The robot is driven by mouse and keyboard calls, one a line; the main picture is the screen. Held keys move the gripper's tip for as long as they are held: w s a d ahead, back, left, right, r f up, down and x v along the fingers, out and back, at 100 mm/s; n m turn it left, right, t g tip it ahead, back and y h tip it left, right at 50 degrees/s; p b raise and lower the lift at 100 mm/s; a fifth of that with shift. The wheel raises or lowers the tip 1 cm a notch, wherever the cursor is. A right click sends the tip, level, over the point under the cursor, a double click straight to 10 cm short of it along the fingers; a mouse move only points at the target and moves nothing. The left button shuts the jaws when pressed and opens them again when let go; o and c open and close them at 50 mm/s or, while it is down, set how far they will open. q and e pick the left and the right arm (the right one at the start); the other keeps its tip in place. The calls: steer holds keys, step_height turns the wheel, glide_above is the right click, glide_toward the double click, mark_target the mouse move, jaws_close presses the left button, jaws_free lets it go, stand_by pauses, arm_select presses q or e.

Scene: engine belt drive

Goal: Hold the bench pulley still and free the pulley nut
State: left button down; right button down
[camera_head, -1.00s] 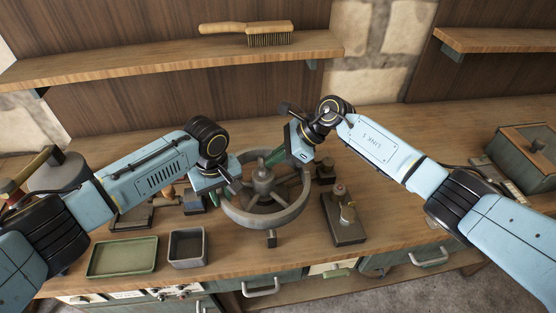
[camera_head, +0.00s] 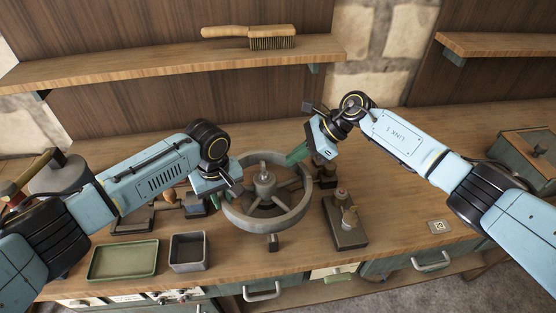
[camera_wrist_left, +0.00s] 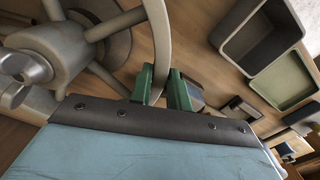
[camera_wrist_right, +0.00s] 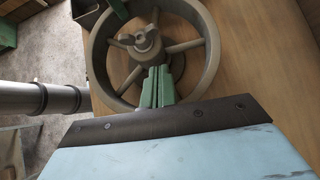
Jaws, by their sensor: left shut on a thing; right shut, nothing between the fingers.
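The grey spoked bench pulley (camera_head: 262,224) lies flat in the middle of the bench. The pulley nut (camera_head: 264,179) sits on its hub; in the right wrist view the nut (camera_wrist_right: 146,38) shows raised lugs. My left gripper (camera_wrist_left: 168,84) is shut on the pulley rim (camera_wrist_left: 160,35), on the left side of the pulley in the head view; its fingertips are mostly hidden there. My right gripper (camera_head: 293,157) is shut and empty, above the right far side of the pulley. It is apart from the nut, with its green fingers (camera_wrist_right: 157,84) pressed together.
A green tray (camera_head: 124,260) and a grey bin (camera_head: 188,251) stand at the front left. A dark block with a brass-coloured part (camera_head: 346,232) stands right of the pulley. A brush (camera_head: 250,36) lies on the shelf. The bench to the right is mostly clear.

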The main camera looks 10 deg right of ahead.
arm_select(q)
steer(key=shift+s+d+r, duration=0.1)
steer(key=shift+s+d, duration=0.05)
steer(key=shift+d, duration=0.2)
arm_select(e)
steer(key=w+v, duration=0.1)
steer(key=v, duration=1.8)
steer(key=shift+s+r, duration=0.25)
steer(key=shift+r, duration=0.2)
steer(key=shift+d, duration=0.15)
arm_select(q)
steer(key=c, duration=1.7)
jaws_free()
steer(key=o, duration=0.5)
steer(key=shift+c, duration=0.2)
steer(key=shift+a, duration=0.1)
arm_select(e)
steer(key=shift+d, duration=0.1)
arm_select(q)
steer(key=shift+a, duration=0.1)
